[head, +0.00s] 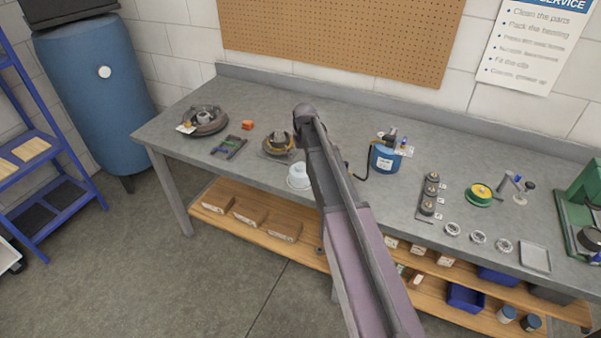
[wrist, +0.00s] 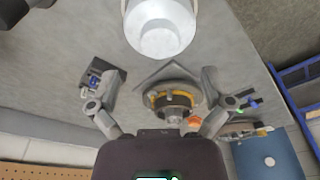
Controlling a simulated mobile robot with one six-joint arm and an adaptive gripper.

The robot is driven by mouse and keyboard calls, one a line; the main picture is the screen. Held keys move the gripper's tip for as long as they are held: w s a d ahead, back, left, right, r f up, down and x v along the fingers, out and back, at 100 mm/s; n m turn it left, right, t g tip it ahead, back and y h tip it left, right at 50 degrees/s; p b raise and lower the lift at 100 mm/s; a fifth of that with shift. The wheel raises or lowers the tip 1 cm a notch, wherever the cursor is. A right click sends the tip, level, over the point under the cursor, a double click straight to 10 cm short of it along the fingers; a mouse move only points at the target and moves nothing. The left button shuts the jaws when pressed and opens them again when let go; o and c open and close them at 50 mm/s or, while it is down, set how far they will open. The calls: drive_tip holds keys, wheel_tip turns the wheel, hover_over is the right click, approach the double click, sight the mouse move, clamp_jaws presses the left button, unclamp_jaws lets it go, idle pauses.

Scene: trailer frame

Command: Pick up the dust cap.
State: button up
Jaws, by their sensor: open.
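I cannot surely tell the dust cap from the other small parts. A round metal hub with a yellow-brown ring (wrist: 172,98) sits on a flat grey plate in the wrist view, and a small grey part shows at its lower edge. The same hub (head: 277,146) shows left of my arm's end in the head view. My gripper (wrist: 160,78) is open and empty, with its fingers spread to either side of the hub in the wrist view. Its height above the hub is hard to judge. My arm hides most of the gripper in the head view.
A white bucket (head: 299,178) stands close in front of the hub. An orange block (head: 248,125), a tool tray (head: 229,148) and another hub (head: 203,121) lie left. A blue pot (head: 384,158) and bearings (head: 430,190) stand right. The pegboard wall (head: 340,35) is behind.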

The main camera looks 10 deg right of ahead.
sight(301, 166)
drive_tip(key=shift+w+f+b, duration=0.2)
drive_tip(key=shift+f+b, duration=1.05)
drive_tip(key=shift+f, duration=0.05)
drive_tip(key=shift+w+f+b, duration=0.15)
drive_tip(key=shift+f+b, duration=1.1)
drive_tip(key=c, duration=1.2)
